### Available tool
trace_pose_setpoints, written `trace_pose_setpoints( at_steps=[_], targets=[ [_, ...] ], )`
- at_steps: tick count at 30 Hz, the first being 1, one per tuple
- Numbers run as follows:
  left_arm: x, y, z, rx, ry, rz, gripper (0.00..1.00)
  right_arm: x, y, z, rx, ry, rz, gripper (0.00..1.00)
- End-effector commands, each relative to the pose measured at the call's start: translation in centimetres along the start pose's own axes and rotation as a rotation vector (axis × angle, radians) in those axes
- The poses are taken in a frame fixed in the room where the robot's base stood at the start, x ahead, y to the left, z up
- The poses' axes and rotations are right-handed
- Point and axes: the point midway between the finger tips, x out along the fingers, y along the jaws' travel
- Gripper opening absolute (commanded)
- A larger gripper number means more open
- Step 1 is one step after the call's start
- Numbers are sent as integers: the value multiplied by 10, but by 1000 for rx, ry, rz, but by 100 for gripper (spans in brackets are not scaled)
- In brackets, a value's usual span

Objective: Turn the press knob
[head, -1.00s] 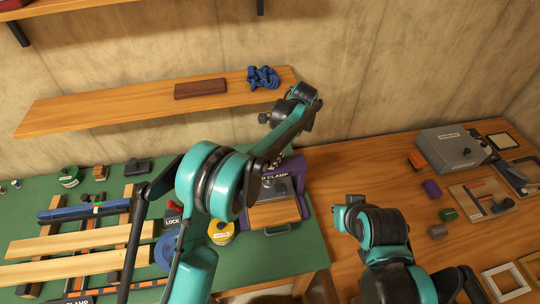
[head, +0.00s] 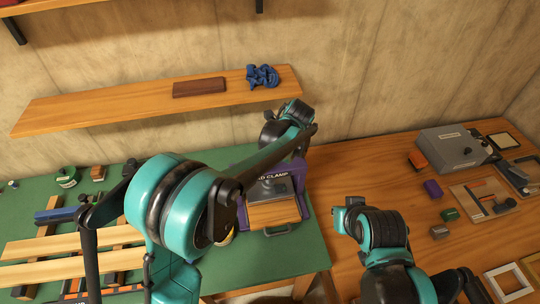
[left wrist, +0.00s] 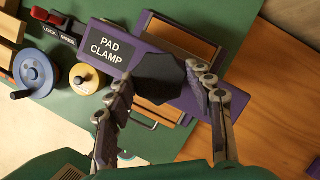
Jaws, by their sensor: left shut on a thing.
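The press knob (left wrist: 158,77) is dark and faceted, on the purple pad clamp press (left wrist: 195,101) with its "PAD CLAMP" label. In the left wrist view my left gripper (left wrist: 158,88) has a finger on each side of the knob and is shut on it. In the head view the purple press (head: 301,174) stands at the right end of the green mat, a wooden block in its frame. My left forearm passes in front there and hides most of the gripper. My right arm is over the right-hand bench, and its gripper is not clearly seen.
A blue handwheel (left wrist: 35,73), a yellow round part (left wrist: 85,78) and a red lock lever (left wrist: 52,30) sit beside the press. Wooden rails (head: 75,242) lie on the green mat at left. A grey box (head: 452,148) and small blocks stand on the right bench.

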Motion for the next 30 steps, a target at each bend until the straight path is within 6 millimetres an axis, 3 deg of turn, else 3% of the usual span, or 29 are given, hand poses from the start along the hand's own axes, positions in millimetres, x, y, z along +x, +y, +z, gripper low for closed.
trace_pose_setpoints(
  at_steps=[30],
  targets=[
    [1,5,1,815,1,-340,24,4,0,3,0,0,0,0]
  ],
)
